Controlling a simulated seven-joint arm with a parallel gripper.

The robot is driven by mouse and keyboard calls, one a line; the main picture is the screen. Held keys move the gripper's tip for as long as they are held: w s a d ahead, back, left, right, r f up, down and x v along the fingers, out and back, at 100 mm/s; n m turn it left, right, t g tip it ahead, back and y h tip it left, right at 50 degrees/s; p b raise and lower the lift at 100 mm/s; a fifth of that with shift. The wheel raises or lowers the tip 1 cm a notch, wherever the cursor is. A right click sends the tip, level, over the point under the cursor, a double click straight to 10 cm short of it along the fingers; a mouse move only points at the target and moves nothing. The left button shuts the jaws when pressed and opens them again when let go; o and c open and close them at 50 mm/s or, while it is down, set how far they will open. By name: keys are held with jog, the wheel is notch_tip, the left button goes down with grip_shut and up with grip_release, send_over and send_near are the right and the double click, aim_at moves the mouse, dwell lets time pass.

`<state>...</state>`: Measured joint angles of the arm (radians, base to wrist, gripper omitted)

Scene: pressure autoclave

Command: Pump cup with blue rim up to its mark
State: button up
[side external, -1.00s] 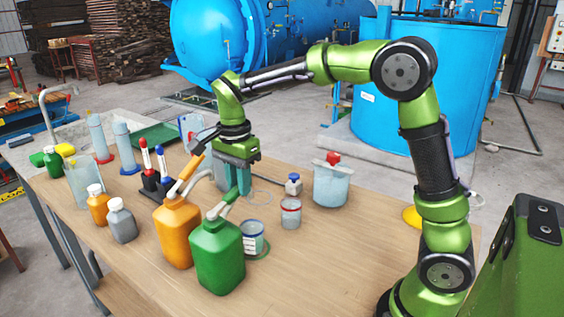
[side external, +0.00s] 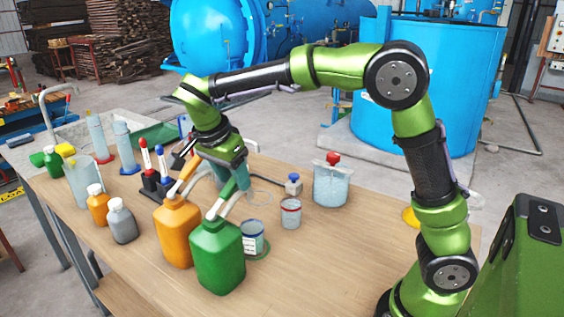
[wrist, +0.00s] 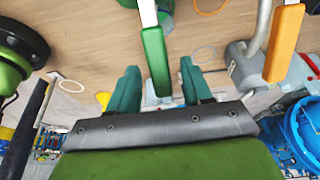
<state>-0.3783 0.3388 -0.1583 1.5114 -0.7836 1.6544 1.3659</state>
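The clear cup with the blue rim (side external: 252,238) stands upright on the table, in front of my gripper and close to the right side of the green jug (side external: 218,256). Its level and mark are too small to read. The green jug has a pump with a pale spout and green lever (side external: 219,204). In the wrist view the green lever (wrist: 156,62) appears between my two teal fingers, which stand apart. My gripper (side external: 242,184) is tilted, just behind the green jug's pump. It is open; contact with the lever cannot be told.
An orange jug (side external: 176,232) with its own pump stands left of the green one; its lever (wrist: 285,45) is near my right finger in the wrist view. A red-rimmed cup (side external: 291,213), a small blue-capped bottle (side external: 293,185) and a red-knobbed jar (side external: 331,184) stand right. The front right table is clear.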

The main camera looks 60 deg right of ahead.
aim_at(219, 202)
jog(key=shift+r, duration=0.1)
jog(key=v, duration=1.6)
jog(key=shift+r, duration=0.35)
jog(key=x, duration=1.8)
jog(key=shift+d+f, duration=0.25)
jog(key=shift+d, duration=0.2)
grip_shut()
